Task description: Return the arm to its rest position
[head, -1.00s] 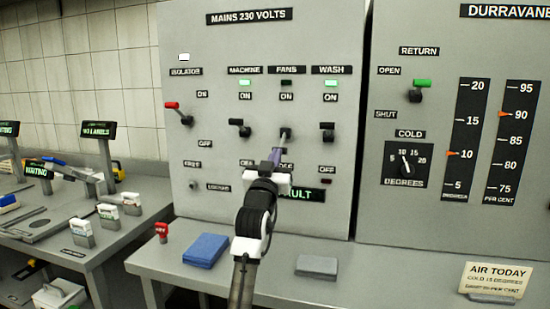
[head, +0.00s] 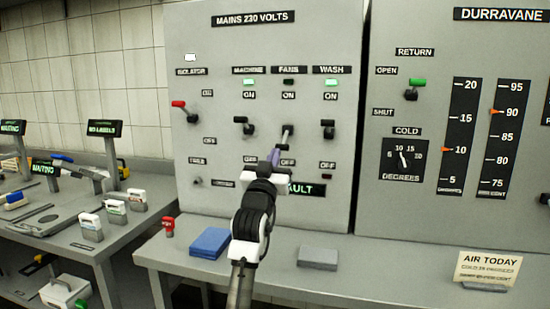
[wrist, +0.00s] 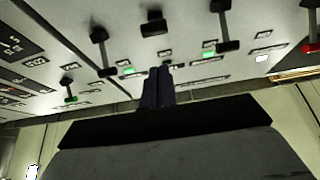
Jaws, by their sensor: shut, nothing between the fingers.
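My gripper (head: 275,157) is shut and empty in front of the grey mains panel (head: 210,50), just below the fans lever (head: 287,132). Whether it touches the panel or lever I cannot tell. In the wrist view its dark closed fingers (wrist: 158,86) point toward the panel, with nothing between them. My arm reaches up from the bottom middle of the head view and covers part of the fault display (head: 305,189).
The isolator lever (head: 180,104), machine lever (head: 242,121) and wash lever (head: 328,124) stick out around the gripper. A blue block (head: 209,242) and grey block (head: 318,258) lie on the bench (head: 380,285). A sign (head: 487,268) stands at right.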

